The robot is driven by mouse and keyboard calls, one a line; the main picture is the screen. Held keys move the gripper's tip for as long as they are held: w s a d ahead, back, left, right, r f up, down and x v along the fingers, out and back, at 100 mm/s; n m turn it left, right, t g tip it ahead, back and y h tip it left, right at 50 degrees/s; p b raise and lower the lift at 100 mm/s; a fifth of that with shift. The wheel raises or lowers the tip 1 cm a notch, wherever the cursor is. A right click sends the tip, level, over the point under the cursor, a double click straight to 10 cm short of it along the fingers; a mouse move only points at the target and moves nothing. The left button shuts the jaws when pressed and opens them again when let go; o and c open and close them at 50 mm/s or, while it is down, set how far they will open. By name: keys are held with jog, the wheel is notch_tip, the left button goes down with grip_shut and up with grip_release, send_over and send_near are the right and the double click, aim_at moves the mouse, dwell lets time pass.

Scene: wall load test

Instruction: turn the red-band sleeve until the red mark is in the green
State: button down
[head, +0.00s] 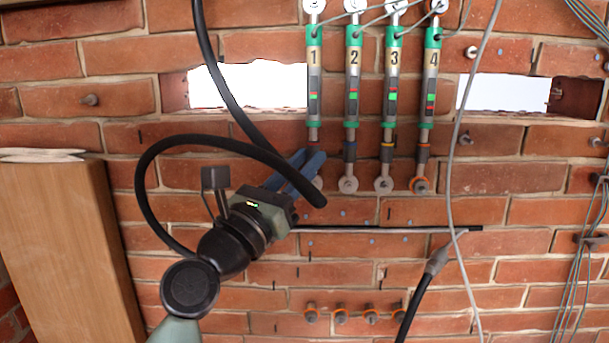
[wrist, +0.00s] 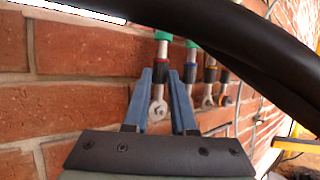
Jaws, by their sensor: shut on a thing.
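Several gauge tubes with green ends hang on the brick wall, numbered 1 to 4. Tube 1 (head: 314,60) is the leftmost; its small window (head: 313,98) shows red and green, too small to tell how the mark lies. The red-band sleeve (head: 314,145) is at its lower end, partly hidden by my fingers. My gripper (head: 311,155) comes from lower left with its blue fingers shut on this sleeve. In the wrist view the fingers (wrist: 160,74) stand on either side of the red-band sleeve (wrist: 161,64), above a metal eye end (wrist: 157,110).
Tubes 2 (head: 352,70), 3 (head: 391,70) and 4 (head: 430,75) hang close on the right, with blue, yellow and orange bands. A thick black hose (head: 225,140) loops over my arm. A wooden post (head: 65,250) stands at left. A grey cable (head: 462,120) hangs at right.

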dwell(0.3)
jog(key=c, duration=0.8)
grip_release()
jog(key=shift+c, duration=0.2)
jog(key=shift+o, duration=0.5)
jog(key=shift+r, duration=0.1)
jog(key=shift+r+n+t+y+p, duration=0.3)
jog(key=shift+t+y+p, duration=0.15)
jog(key=shift+p, duration=0.7)
jog(key=shift+y+p, duration=0.35)
jog(key=shift+p, duration=0.35)
jog(key=shift+n+t+y+p, duration=0.35)
jog(key=shift+n+y+p, duration=0.2)
jog(key=shift+p, duration=0.65)
